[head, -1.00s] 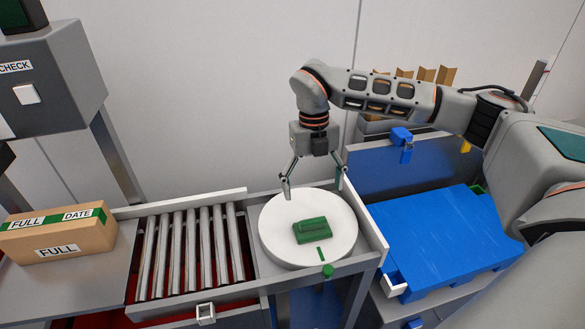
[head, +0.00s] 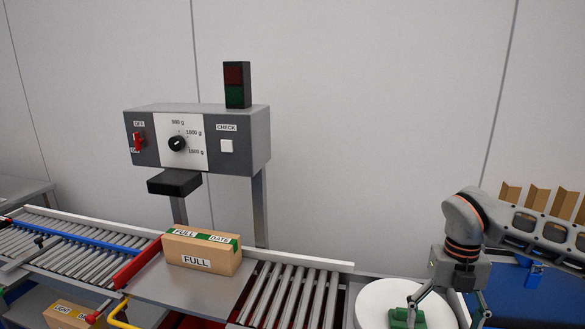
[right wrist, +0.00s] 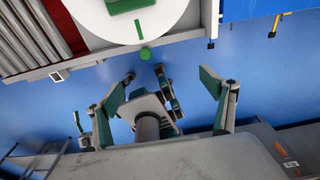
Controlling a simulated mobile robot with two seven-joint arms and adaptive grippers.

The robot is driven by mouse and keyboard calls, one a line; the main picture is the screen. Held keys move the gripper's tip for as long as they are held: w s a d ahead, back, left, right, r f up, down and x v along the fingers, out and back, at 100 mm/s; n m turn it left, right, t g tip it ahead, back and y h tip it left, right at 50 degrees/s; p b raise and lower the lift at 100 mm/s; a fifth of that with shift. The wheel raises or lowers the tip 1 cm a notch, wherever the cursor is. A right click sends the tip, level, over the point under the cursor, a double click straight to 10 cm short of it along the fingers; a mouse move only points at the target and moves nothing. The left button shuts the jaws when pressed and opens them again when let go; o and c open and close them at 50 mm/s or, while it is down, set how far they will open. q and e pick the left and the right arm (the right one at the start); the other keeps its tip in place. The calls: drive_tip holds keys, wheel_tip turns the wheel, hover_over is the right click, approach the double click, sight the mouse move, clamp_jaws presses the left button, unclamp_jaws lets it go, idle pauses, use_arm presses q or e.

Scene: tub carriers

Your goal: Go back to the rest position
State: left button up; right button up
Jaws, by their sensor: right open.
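My right gripper (head: 448,316) hangs from its arm at the lower right of the head view, fingers spread, with nothing between them. It overlaps the right side of the white turntable (head: 378,302) in the picture. A green block (head: 400,318) lies on the turntable, partly behind a finger and cut by the frame edge. In the right wrist view my right gripper's fingers (right wrist: 160,90) stand wide apart over blue floor. Between them, farther off, is a gripper-like grey shape with green pads (right wrist: 172,92), perhaps my left gripper. No left arm shows in the head view.
A carton marked FULL (head: 200,252) sits left of the rollers (head: 285,295). Behind it stands a grey check station (head: 197,140) with a dial, a switch and a lamp tower (head: 237,85). Another carton (head: 70,315) is below the left conveyor. A blue surface (head: 508,285) lies at right.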

drive_tip(key=s+a+f+n+g+y, duration=0.15)
drive_tip(key=s+a+y, duration=0.35)
drive_tip(key=a, duration=0.8)
drive_tip(key=s+a+f+n+g+y, duration=0.1)
drive_tip(key=s+a+f+n+y, duration=0.3)
drive_tip(key=a, duration=0.8)
drive_tip(key=s+a+r+m+t+y, duration=0.2)
drive_tip(key=a+r+m+t+y, duration=0.2)
drive_tip(key=a+r+m+y, duration=0.6)
drive_tip(key=w+d+f+m+t+h, duration=0.75)
drive_tip(key=d+f+m+t, duration=0.25)
drive_tip(key=m+t, duration=0.6)
use_arm(q)
drive_tip(key=shift+r, duration=0.25)
use_arm(e)
drive_tip(key=s+d+f+m+g+h, duration=0.2)
drive_tip(key=s+d+f+m+h, duration=0.2)
drive_tip(key=f, duration=0.7)
drive_tip(key=s+d+f+m+g+h, duration=0.3)
drive_tip(key=s+d+f+m+h, duration=0.1)
drive_tip(key=s+d+f, duration=0.5)
wheel_tip(320, 180, down, 3)
drive_tip(key=shift+s+d+r+h, duration=0.2)
drive_tip(key=shift+s+h, duration=0.1)
drive_tip(key=shift+h, duration=0.15)
